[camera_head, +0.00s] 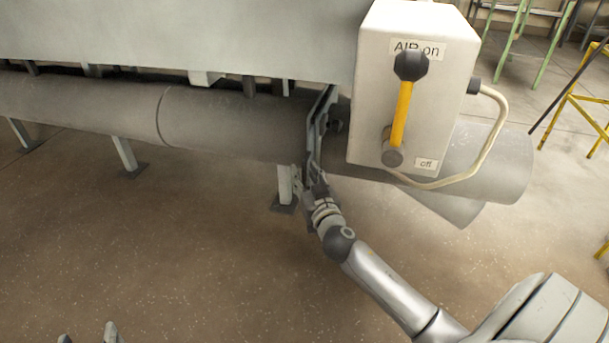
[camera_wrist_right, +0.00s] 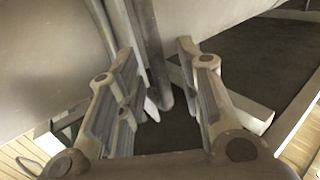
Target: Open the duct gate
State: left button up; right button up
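The duct gate (camera_head: 320,115) is a narrow grey metal plate set across the big grey duct (camera_head: 225,122), just left of the white control box. My right gripper (camera_head: 308,180) is at the gate's lower end, in front of the duct. In the right wrist view its two fingers (camera_wrist_right: 160,75) are apart, and a dark grey bar with a rounded end (camera_wrist_right: 160,70) stands between or just beyond them. I cannot tell whether they touch it. Only two fingertips of my left gripper (camera_head: 88,335) show at the bottom left of the head view, apart and empty.
The white box (camera_head: 435,110) carries a yellow lever (camera_head: 404,105) between labels "AIR on" and "off", with the black knob up. A beige hose (camera_head: 490,140) loops from its right side. Support legs (camera_head: 124,155) stand under the duct. The floor in front is clear.

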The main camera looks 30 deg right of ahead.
jog(key=shift+w+d, duration=0.15)
jog(key=shift+w, duration=0.35)
grip_shut()
